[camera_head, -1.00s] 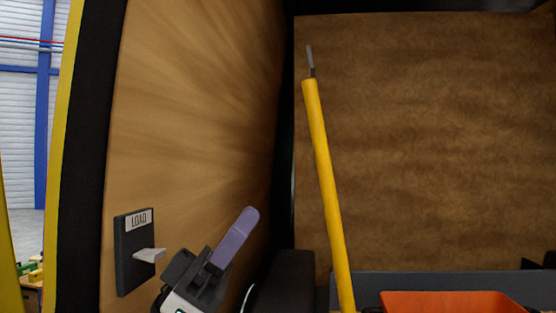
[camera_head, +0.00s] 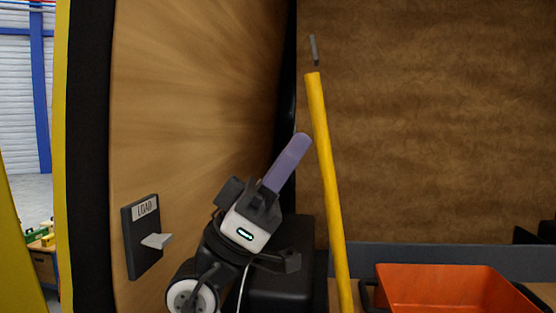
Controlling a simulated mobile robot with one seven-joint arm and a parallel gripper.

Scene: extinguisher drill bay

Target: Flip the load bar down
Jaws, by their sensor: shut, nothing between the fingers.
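The load bar (camera_head: 157,241) is a small pale grey bar. It sticks out roughly level to the right from a dark plate (camera_head: 141,255) labelled LOAD, low on the brown side wall. My gripper (camera_head: 299,142) has purple fingers that are shut together with nothing between them. It points up and to the right, away from the load bar. Its fingertips are well to the right of the bar and higher in the picture, apart from it.
An orange bin (camera_head: 450,288) sits at the lower right. A brown back panel (camera_head: 440,130) closes the far side. The space in front of the upper side wall is clear.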

